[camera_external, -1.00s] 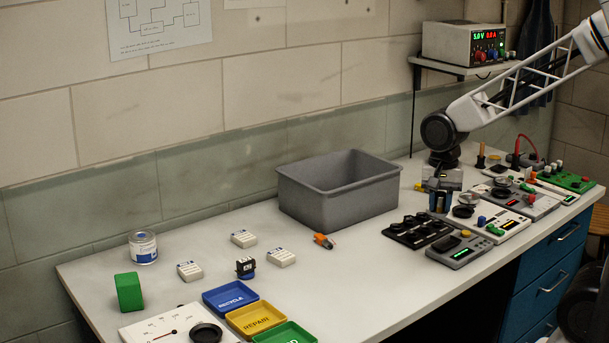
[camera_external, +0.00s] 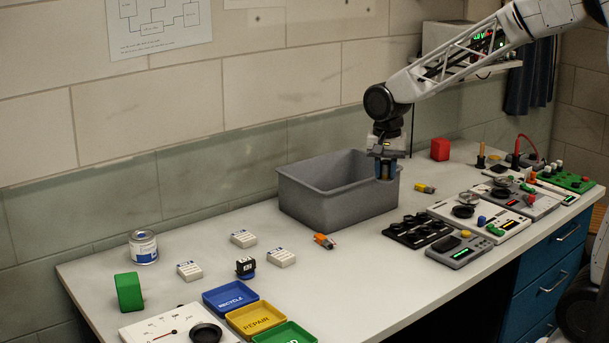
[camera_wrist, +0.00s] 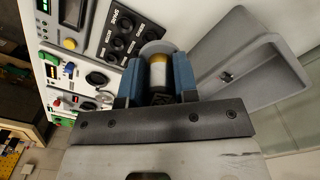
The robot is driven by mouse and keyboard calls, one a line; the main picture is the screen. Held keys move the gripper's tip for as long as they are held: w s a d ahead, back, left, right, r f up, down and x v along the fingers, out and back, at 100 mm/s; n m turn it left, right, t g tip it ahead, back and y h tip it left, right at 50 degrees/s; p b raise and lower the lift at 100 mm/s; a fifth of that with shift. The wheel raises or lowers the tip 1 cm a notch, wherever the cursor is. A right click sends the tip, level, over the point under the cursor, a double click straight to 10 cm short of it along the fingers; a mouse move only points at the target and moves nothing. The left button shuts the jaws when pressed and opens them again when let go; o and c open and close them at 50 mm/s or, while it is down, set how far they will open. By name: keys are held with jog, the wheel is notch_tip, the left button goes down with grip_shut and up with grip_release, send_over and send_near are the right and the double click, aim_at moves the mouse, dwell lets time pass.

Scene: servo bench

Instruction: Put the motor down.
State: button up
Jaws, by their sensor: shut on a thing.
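My gripper (camera_external: 385,176) is at the right end of the grey bin (camera_external: 330,212), high near its rim. In the wrist view, the blue fingers of my gripper (camera_wrist: 157,80) are shut on the motor (camera_wrist: 158,72), a small silvery cylinder with a yellowish band and a round grey end. The motor is mostly hidden between the fingers in the external view. The bin (camera_wrist: 222,77) lies just right of the fingers in the wrist view, so the motor looks beside or over its edge; I cannot tell which exactly.
A black holder with round sockets (camera_external: 418,232) and several instrument panels (camera_external: 458,250) stand right of the bin. A small yellow part (camera_external: 425,188) and a red block (camera_external: 440,149) lie behind them. An orange part (camera_external: 324,241) lies before the bin. Blue, yellow and green trays (camera_external: 230,297) are front left.

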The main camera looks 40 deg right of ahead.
jog(key=w+d+f+n, duration=0.1)
jog(key=w+d, duration=0.1)
jog(key=w, duration=0.9)
jog(key=w+d+f, duration=0.1)
jog(key=w+f, duration=0.1)
jog(key=w, duration=1)
jog(key=shift+s+f, duration=0.2)
jog(key=shift+f, duration=2.15)
jog(key=shift+f, duration=0.15)
jog(key=shift+f, duration=2.95)
jog(key=shift+f, duration=1.9)
jog(key=shift+f, duration=0.15)
jog(key=o, duration=0.9)
jog(key=shift+o, duration=0.2)
